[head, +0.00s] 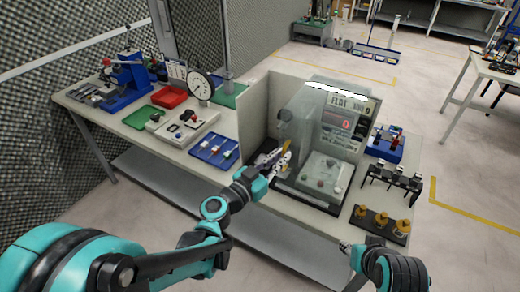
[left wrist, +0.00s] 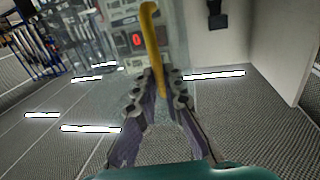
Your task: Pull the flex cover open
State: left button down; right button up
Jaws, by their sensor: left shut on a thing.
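A translucent flex cover (head: 302,112) stands at the front left of a bench machine marked FLAT (head: 345,118), which has a red digit display. The cover has a yellow handle (head: 287,145). My left gripper (head: 275,158) is at the handle, in front of the cover. In the left wrist view, the fingertips (left wrist: 157,88) are closed around the lower end of the yellow handle (left wrist: 150,38), with the red display behind. My right gripper (head: 345,247) is low at the bench's front edge, apart from the cover; its fingers are too small to read.
Grey foam walls (head: 253,108) stand left of and behind the machine. A black stand with brass knobs (head: 381,222) and a black rack (head: 392,180) are at right.

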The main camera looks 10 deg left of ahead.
pick_arm(q)
jog(key=shift+s+d, duration=0.3)
jog(key=shift+d, duration=0.55)
jog(key=shift+s+d, duration=0.3)
jog(key=shift+d, duration=0.5)
jog(key=c, duration=1.6)
grip_release()
jog(key=v, duration=1.2)
jog(key=shift+f, duration=0.1)
